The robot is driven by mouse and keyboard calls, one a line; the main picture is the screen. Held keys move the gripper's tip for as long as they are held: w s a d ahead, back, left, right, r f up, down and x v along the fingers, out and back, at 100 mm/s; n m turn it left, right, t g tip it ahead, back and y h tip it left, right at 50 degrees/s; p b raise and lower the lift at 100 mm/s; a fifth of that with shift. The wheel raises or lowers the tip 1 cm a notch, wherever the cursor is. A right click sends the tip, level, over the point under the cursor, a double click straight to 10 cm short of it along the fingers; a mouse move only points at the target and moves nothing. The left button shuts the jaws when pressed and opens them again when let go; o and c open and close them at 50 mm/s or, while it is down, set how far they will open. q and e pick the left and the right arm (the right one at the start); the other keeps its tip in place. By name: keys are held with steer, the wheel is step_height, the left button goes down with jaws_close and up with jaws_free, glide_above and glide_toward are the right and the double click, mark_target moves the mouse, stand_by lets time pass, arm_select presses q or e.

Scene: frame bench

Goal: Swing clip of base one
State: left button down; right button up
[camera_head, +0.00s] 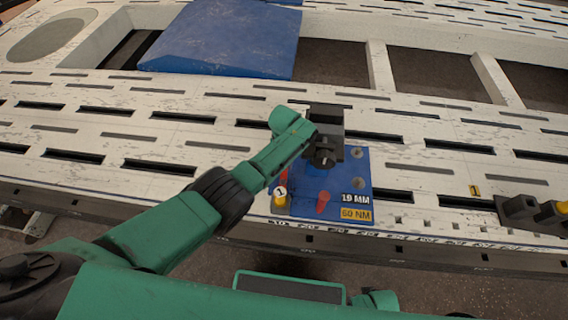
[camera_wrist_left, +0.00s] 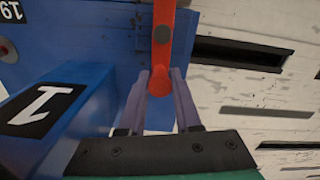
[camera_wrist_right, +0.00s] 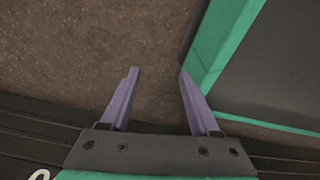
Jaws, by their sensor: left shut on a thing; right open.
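Base one is a blue plate (camera_head: 360,195) on the bench's front part, labelled 19 MM and 60 NM. In the left wrist view, a raised blue block (camera_wrist_left: 75,115) bears a black label with a white 1. A red clip (camera_wrist_left: 163,45) with a grey round pivot lies between the fingers of my left gripper (camera_wrist_left: 161,74), which is shut on its rounded end. In the head view my left gripper (camera_head: 322,160) is over the plate and hides part of it. Red parts (camera_head: 322,202) show beside it. My right gripper (camera_wrist_right: 158,75) is open and empty above the brown floor.
The white slotted bench (camera_head: 420,160) spreads around the plate. A large blue panel (camera_head: 225,38) lies behind. A dark fixture with yellow parts (camera_head: 525,210) stands at the right edge.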

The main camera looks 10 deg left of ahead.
arm_select(q)
steer(key=c, duration=0.6)
jaws_free()
steer(key=shift+r, duration=0.1)
arm_select(e)
steer(key=shift+r, duration=0.1)
arm_select(q)
steer(key=shift+r+p, duration=0.3)
steer(key=shift+p, duration=0.05)
step_height(320, 180, up, 6)
steer(key=p, duration=0.3)
steer(key=shift+f+p, duration=0.15)
steer(key=shift+p, duration=0.2)
step_height(320, 180, up, 8)
steer(key=p, duration=0.2)
arm_select(e)
steer(key=s+d+r, duration=0.1)
steer(key=s+r, duration=0.2)
steer(key=s, duration=0.3)
steer(key=shift+s+d+r, duration=0.15)
